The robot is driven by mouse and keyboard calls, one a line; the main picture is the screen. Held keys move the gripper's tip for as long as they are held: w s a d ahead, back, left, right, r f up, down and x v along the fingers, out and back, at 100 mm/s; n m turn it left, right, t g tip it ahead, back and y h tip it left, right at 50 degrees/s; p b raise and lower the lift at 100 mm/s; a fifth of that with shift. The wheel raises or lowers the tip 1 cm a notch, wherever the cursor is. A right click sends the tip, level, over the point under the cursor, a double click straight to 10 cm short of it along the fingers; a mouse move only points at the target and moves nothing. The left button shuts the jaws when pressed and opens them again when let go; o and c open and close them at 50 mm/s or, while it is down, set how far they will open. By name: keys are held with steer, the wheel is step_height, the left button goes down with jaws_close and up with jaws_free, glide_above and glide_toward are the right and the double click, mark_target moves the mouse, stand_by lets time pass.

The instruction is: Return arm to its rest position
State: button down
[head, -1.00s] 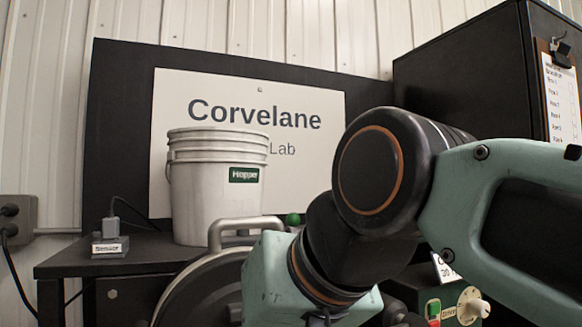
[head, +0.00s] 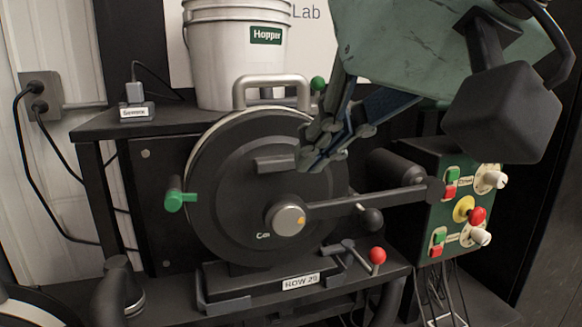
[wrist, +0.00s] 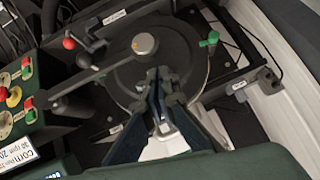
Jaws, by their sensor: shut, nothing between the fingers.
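My gripper (head: 325,140) is in the head view in front of the upper right of the round black seed meter (head: 225,185), its fingers pointing down and to the left. The fingers are together with nothing between them. In the wrist view my gripper (wrist: 156,90) shows over the meter disc (wrist: 188,60), whose grey hub (wrist: 145,44) lies beyond the fingertips. I cannot tell whether the fingers touch the meter. My gripper hides part of the disc's right side and the area behind it.
A white Hopper bucket (head: 222,65) stands on the shelf behind the meter. A control box (head: 445,215) with coloured buttons and knobs is at right. A green-tipped handle (head: 175,198) and a red-knobbed lever (head: 377,256) stick out. Cables hang at left.

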steer(key=shift+s+d+r, duration=0.25)
steer(key=shift+s+r, duration=0.15)
steer(key=shift+r, duration=0.1)
steer(key=w+d+f+m+g+h, duration=0.15)
steer(key=d+f, duration=0.25)
steer(key=f, duration=0.7)
steer(key=w+d+f+h, duration=0.1)
steer(key=d+f+h, duration=0.15)
steer(key=f, duration=0.75)
steer(key=w+d+f+m+g+h, duration=0.1)
steer(key=d+f, duration=0.3)
steer(key=f, duration=0.7)
step_height(320, 180, up, 33)
steer(key=p, duration=3.3)
steer(key=c, duration=2.7)
jaws_free()
